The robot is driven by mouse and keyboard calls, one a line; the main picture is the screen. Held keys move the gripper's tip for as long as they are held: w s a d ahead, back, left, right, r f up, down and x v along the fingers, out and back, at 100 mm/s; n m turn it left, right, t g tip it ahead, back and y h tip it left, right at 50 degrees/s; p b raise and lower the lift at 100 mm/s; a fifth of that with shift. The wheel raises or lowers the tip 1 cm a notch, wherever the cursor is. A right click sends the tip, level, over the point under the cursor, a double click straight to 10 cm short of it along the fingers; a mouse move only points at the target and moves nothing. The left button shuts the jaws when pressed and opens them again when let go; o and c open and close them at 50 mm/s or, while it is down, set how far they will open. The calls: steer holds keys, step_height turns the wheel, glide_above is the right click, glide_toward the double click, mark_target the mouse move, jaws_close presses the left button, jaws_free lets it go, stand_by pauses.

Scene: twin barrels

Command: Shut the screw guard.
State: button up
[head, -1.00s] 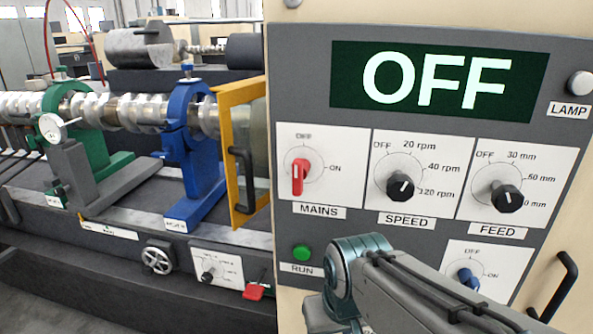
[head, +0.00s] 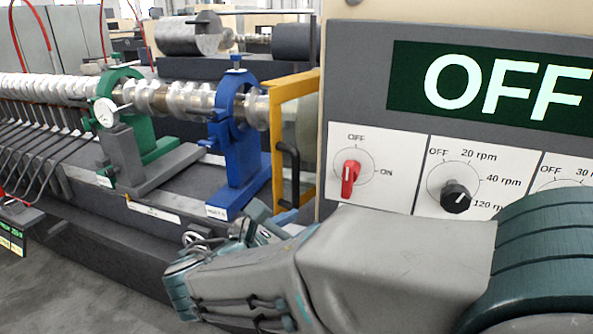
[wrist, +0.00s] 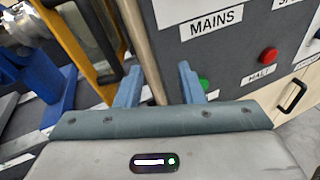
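The screw guard is a yellow-framed clear panel (head: 306,95) with a dark upright handle (head: 288,170). It stands between the blue support and the control cabinet, at an angle to the machine. In the wrist view its yellow frame (wrist: 68,38) and dark handle (wrist: 98,30) are at the upper left. My gripper (wrist: 160,84) is open, with two blue fingers apart and nothing between them. It points toward the cabinet's edge, and the handle lies ahead and to the left of it. In the head view my arm mostly hides the gripper.
The grey control cabinet (head: 360,100) reads OFF and stands right of the guard. The wrist view shows its green button (wrist: 204,86) and red button (wrist: 269,54). A blue support (head: 237,150) and a green support (head: 118,120) hold the ribbed screw (head: 185,100) at left.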

mark_target(294, 178)
steer(key=a+r+n+t+y, duration=0.2)
steer(key=a+r+n+t, duration=0.15)
steer(key=a, duration=0.25)
steer(key=p+x, duration=0.1)
steer(key=x, duration=0.3)
steer(key=p+x, duration=0.1)
steer(key=x, duration=0.4)
steer(key=p+x, duration=0.1)
steer(key=x, duration=0.3)
steer(key=shift+w+f, duration=0.3)
steer(key=shift+f, duration=0.05)
jaws_close()
